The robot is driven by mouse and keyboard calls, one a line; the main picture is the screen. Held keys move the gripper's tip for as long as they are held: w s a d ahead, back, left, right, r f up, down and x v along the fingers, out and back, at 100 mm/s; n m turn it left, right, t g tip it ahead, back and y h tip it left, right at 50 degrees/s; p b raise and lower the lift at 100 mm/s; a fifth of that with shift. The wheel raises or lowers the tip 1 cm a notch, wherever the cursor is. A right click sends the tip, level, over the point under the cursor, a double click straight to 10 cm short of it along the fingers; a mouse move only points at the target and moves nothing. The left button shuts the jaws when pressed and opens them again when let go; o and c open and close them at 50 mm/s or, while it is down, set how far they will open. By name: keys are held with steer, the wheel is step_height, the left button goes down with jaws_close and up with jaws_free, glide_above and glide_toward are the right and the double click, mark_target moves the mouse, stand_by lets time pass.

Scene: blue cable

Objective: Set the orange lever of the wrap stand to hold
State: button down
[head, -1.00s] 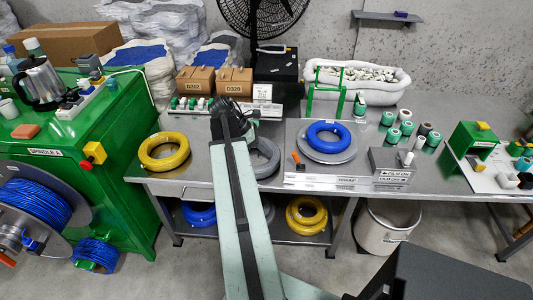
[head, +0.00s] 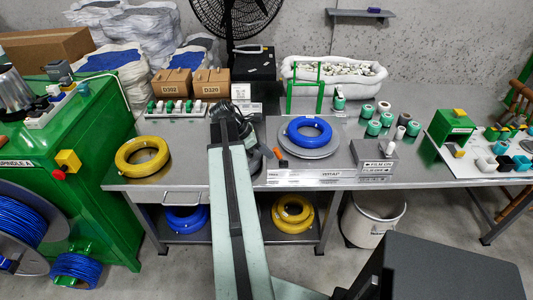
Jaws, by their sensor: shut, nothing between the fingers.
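The wrap stand shows in the head view as a grey round plate (head: 332,147) with a blue cable coil (head: 309,131) lying on it. Its orange lever (head: 279,153) is a small tilted piece at the stand's left front corner. My arm reaches up from the bottom of the picture, and its dark end bends down to the right. My gripper (head: 265,151) is just left of the orange lever, shut and empty. Its fingertips are small and dark; I cannot tell whether they touch the lever. The hold marking cannot be read.
A grey block with film labels (head: 376,153) stands right of the stand, beside several green and white rolls. A yellow coil (head: 143,157) lies left of my arm. A green frame (head: 305,88) and white tub (head: 336,77) are behind. The bench's front edge is close.

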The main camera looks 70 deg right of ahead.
mark_target(276, 149)
steer(key=shift+s+d+r+t+y+p, duration=0.2)
steer(key=shift+s+r+t+p, duration=0.25)
steer(key=shift+p, duration=0.55)
steer(key=shift+s+d+r+t+y+p, duration=0.25)
steer(key=shift+r+t+p, duration=0.2)
steer(key=shift+p, duration=0.55)
steer(key=shift+s+d+r+t+y+p, duration=0.15)
steer(key=shift+s+r+t+y+p, duration=0.2)
steer(key=shift+s+t+p, duration=0.55)
steer(key=shift+s+d+t+y+p, duration=0.25)
steer(key=shift+s+t+y+p, duration=0.1)
steer(key=shift+t+p, duration=0.4)
steer(key=s+t, duration=0.1)
steer(key=s+d+t+y, duration=0.1)
steer(key=s+t, duration=0.1)
steer(key=shift+d, duration=0.1)
steer(key=shift+s+d, duration=0.1)
steer(key=shift+s, duration=0.1)
